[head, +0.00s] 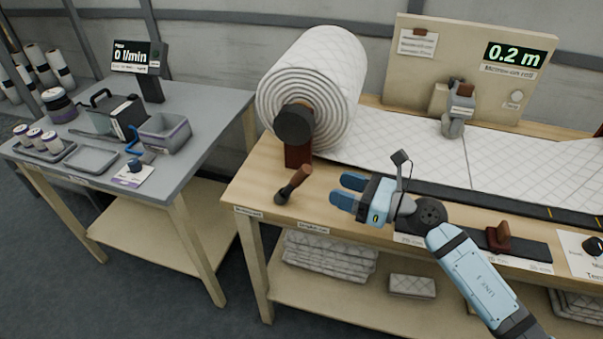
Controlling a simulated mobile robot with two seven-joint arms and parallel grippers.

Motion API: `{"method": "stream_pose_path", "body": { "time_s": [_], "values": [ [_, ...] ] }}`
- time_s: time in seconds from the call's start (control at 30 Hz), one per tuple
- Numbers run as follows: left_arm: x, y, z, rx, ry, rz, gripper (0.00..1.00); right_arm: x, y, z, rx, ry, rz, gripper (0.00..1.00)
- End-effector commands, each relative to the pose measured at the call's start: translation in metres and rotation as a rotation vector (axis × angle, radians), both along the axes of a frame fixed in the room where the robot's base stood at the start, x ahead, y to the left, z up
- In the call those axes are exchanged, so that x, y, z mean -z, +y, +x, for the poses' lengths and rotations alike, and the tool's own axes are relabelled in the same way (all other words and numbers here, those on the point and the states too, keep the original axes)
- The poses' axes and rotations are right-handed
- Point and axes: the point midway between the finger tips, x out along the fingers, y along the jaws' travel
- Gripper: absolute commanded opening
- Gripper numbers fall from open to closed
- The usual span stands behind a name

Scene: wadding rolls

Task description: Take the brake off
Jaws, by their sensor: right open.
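A short lever with a brown handle (296,181) and a dark base stands tilted up to the right on the front left of the wooden bench; it looks like the brake lever. Behind it is the quilted wadding roll (325,75) with a dark round hub (294,124) on a brown stand. My right gripper (347,191) is open and empty, its blue fingers pointing left towards the lever. It is to the right of the lever, with a gap between them. My left gripper is not in view.
Wadding (400,150) runs from the roll to the right along the bench (255,190). A display panel (470,75) reading 0.2 m stands behind. A brown block (498,237) sits on the dark front strip. A grey table (200,105) with trays stands left, across a gap.

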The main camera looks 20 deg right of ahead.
Motion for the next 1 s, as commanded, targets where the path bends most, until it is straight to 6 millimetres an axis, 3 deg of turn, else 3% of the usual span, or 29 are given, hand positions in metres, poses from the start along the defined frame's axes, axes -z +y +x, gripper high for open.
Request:
{"method": "stream_pose_path", "body": {
  "time_s": [0.2, 0.4, 0.87, 0.9, 1.0],
  "values": [
    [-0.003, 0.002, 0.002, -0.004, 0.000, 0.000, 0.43, -0.002, 0.036, 0.034, -0.001, -0.001, 0.005, 0.53],
    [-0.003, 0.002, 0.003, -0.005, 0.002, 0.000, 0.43, -0.001, 0.059, 0.056, 0.000, 0.002, 0.006, 0.53],
    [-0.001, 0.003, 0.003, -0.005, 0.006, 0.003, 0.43, 0.000, 0.070, 0.067, 0.000, 0.003, 0.004, 0.53],
    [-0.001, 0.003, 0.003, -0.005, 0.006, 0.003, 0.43, 0.000, 0.070, 0.067, 0.000, 0.003, 0.004, 0.50],
    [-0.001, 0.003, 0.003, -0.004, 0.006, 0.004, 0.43, 0.000, 0.070, 0.067, 0.000, 0.003, 0.004, 0.28]
  ]
}}
